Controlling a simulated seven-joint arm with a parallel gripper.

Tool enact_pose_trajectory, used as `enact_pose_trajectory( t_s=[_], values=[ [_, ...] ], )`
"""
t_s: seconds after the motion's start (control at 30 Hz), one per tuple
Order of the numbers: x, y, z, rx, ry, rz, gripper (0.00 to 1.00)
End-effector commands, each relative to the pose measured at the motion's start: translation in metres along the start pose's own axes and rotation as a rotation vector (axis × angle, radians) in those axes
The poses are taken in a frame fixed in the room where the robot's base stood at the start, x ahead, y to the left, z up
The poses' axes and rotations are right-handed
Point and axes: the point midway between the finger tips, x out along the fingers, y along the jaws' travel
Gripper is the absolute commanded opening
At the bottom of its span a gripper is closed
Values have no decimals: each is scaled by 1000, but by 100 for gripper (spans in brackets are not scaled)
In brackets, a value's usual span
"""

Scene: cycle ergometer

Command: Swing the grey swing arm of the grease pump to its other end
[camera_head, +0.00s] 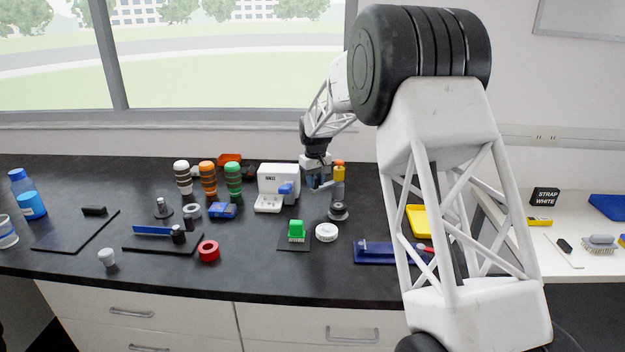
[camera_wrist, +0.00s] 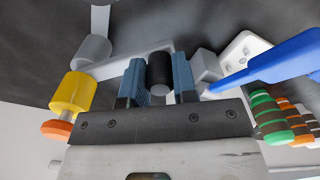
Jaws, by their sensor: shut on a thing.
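My gripper (camera_wrist: 158,72) is shut on this knob, one blue-grey finger on each side. In the head view my gripper (camera_head: 318,183) is just left of the pump's top, and the arm is mostly hidden there.
A white machine (camera_head: 278,180) with a blue lever (camera_head: 286,190) stands close left of my gripper; the lever (camera_wrist: 270,60) looms at right in the wrist view. Striped green (camera_head: 233,182) and orange (camera_head: 208,178) containers stand further left.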

Motion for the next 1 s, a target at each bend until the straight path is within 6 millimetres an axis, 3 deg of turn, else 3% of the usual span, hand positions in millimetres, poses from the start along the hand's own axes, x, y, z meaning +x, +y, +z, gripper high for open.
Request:
enact_pose_trajectory(
  t_s=[0.6, 1.0],
  values=[
    [-1, 27, 56, -566, 1, 0, 0],
    [0, 46, 73, -814, 0, 0, 0]
  ],
)
